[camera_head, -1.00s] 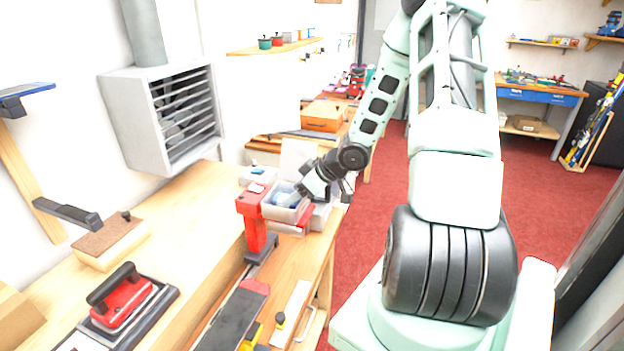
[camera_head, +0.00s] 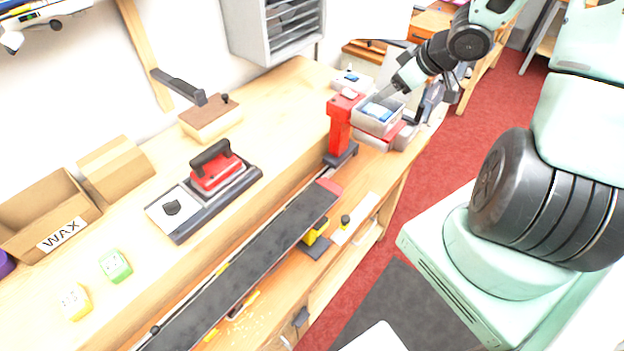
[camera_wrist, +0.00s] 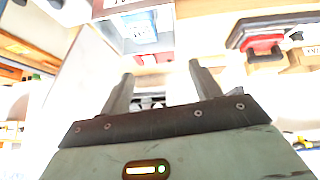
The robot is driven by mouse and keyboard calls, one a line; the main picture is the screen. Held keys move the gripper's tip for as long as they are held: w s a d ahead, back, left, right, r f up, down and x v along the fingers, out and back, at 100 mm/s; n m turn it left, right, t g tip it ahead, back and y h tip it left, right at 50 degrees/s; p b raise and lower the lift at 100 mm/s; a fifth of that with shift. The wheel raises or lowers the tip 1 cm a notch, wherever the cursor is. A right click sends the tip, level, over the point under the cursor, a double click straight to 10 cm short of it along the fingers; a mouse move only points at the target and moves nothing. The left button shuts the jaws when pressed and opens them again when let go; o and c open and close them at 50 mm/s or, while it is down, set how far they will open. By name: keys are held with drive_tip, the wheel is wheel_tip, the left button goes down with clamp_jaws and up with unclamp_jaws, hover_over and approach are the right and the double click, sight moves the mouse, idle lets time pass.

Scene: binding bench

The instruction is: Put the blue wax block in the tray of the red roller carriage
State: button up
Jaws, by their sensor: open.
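The blue wax block (camera_head: 377,110) lies inside a small grey open tray (camera_head: 365,127). The tray has red parts beneath it and sits against the red upright (camera_head: 341,125), on the bench's far right part; I take this for the red roller carriage. In the wrist view the pale blue block (camera_wrist: 138,24) shows in the tray (camera_wrist: 167,22), beyond my fingertips. My gripper (camera_head: 389,95) is close to the tray's back right side in the head view. In the wrist view my gripper (camera_wrist: 158,75) has its two fingers spread, with nothing between them.
A red tool with a black handle (camera_head: 215,172) stands on a dark plate. A long dark belt (camera_head: 255,265) runs along the bench. Green (camera_head: 115,266) and yellow (camera_head: 75,301) blocks lie near an open cardboard box marked WAX (camera_head: 45,215). A brush block (camera_head: 211,118) stands behind.

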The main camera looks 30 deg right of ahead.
drive_tip(key=s+a+r+n+g+h, duration=0.1)
drive_tip(key=a+r+g+h, duration=0.2)
drive_tip(key=a, duration=1.6)
drive_tip(key=s+a+r+n+g+y, duration=0.1)
drive_tip(key=s+a+r+g, duration=0.1)
drive_tip(key=s+a, duration=0.6)
drive_tip(key=s+a+r+n+g, duration=0.1)
drive_tip(key=s+a+r+g, duration=0.1)
drive_tip(key=s+a, duration=0.6)
drive_tip(key=s, duration=0.4)
drive_tip(key=shift+a+y, duration=0.3)
drive_tip(key=shift+y, duration=0.1)
